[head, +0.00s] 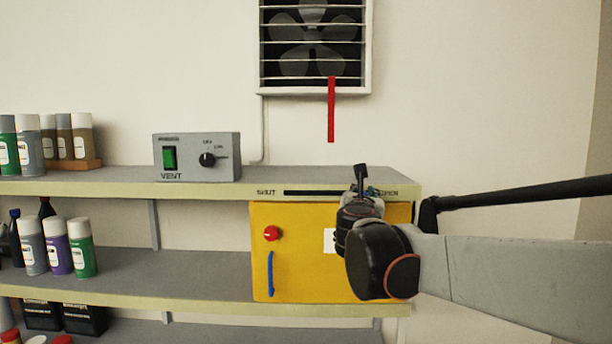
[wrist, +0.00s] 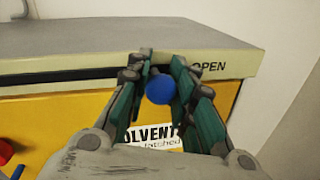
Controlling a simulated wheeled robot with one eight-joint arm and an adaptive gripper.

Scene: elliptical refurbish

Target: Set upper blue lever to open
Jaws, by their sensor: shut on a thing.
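The upper blue lever shows as a round blue knob (wrist: 160,89) in the wrist view, between my green-padded fingers. It sits at the shelf's front edge, near the right end of a dark slot (head: 312,193) and just left of the word OPEN (wrist: 208,67). My gripper (wrist: 157,75) is shut on the knob, with a finger on either side. In the head view my gripper (head: 364,188) is at the shelf edge beside OPEN and mostly hides the knob. SHUT (head: 266,192) is printed at the slot's left end.
Below the slot is a yellow cabinet (head: 300,285) with a red knob (head: 271,233) and a blue handle (head: 270,273). Its solvents label (wrist: 148,134) is partly covered by my gripper. Several cans are left.

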